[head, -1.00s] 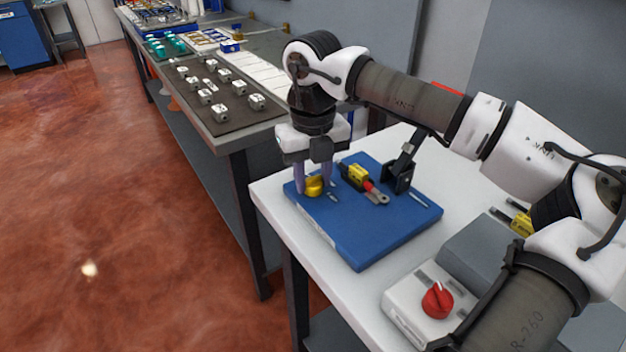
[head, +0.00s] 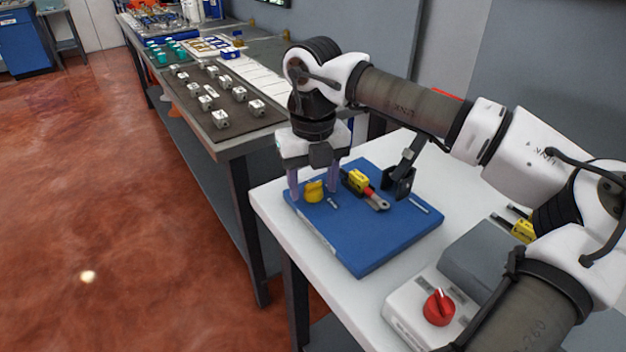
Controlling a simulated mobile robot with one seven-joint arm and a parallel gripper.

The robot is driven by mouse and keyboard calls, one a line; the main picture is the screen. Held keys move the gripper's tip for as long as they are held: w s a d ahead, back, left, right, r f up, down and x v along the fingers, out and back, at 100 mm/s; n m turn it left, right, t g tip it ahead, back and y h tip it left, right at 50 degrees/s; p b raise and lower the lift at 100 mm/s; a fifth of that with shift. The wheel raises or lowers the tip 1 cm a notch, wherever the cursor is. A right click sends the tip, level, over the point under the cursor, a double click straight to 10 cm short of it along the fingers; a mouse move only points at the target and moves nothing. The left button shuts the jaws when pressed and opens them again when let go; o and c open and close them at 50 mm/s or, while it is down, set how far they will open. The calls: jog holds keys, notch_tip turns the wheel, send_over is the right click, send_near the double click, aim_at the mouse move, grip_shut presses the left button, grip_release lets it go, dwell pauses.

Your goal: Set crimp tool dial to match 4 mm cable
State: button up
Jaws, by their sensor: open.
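A blue board (head: 365,240) lies on the white table. A yellow knob-like piece (head: 314,192) is at its left side. A yellow and black tool with a red part (head: 360,183) lies to its right on the board. My gripper (head: 312,188) points down over the left of the board. Its two purple fingers are open, one on each side of the yellow knob, with a gap visible on both sides. A red dial with a white pointer line (head: 439,307) is on a white box at the table's front. Markings on either are too small to read.
A black stand (head: 399,182) rises at the board's back right. A grey box (head: 484,258) stands behind the red dial, with another yellow and black tool (head: 523,230) beyond. A workbench with white blocks on a dark mat (head: 205,125) is at the left. The board's front is clear.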

aim_at(313, 184)
notch_tip(313, 184, up, 14)
dwell(0.5)
jog(key=shift+f, duration=0.1)
